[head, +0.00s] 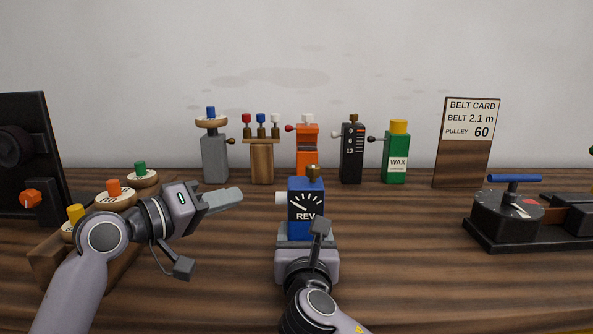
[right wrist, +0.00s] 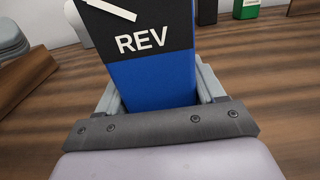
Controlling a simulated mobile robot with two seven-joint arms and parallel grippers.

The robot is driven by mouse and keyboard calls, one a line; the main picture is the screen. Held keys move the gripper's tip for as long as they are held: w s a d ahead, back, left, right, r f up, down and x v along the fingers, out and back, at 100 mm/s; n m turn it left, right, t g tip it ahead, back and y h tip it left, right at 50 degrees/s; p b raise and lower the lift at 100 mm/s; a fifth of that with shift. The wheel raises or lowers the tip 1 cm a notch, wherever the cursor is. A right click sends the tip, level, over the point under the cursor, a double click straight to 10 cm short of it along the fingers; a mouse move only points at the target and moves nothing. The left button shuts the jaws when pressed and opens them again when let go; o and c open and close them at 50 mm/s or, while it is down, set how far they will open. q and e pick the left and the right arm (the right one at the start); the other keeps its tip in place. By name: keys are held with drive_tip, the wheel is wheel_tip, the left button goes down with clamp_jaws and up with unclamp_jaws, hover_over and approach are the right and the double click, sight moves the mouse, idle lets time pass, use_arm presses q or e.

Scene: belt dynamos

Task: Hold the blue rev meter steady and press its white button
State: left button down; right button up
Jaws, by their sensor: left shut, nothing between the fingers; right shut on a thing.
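The blue rev meter (head: 306,222) stands upright near the middle of the table, its dial and REV label facing me. It also shows close up in the right wrist view (right wrist: 155,80). Its white button (head: 281,198) sticks out from its left side. My right gripper (head: 306,240) is shut on the lower part of the meter; one finger shows on each side of it. My left gripper (head: 240,194) is shut and empty to the left of the meter. Its fingertips point right towards the button, with a gap between them.
Several tools stand along the back, among them a wooden rack (head: 262,160), an orange device (head: 307,150) and a green WAX container (head: 396,155). A belt card (head: 468,143) is at back right. A black machine (head: 510,225) stands right, a wooden block with pulleys (head: 50,255) left.

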drive_tip(key=shift+d+f, duration=0.1)
drive_tip(key=shift+f, duration=0.05)
drive_tip(key=o, duration=1.5)
drive_tip(key=shift+o, duration=0.2)
